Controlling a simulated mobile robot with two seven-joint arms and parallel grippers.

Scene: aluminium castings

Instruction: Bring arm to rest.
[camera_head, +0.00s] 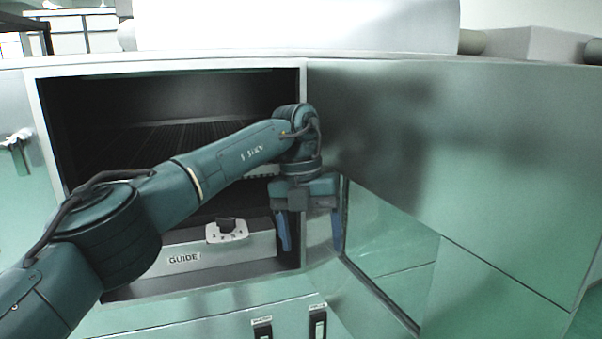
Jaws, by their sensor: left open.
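My left arm comes in from the left across the front of an open cabinet compartment (100,108). My left gripper (310,246) points down near the compartment's right edge, its two blue fingers apart with nothing between them. My right gripper is not in view. A grey metal casting (228,231) sits at the compartment's lower front, on or behind a light panel labelled "GUIDE" (225,253). The forearm hides part of the compartment's inside.
A large greenish metal panel (470,150) stands to the right of the opening, close to my gripper. A glass-like door (390,250) with a dark edge is below it. A metal fitting (18,148) is at the left.

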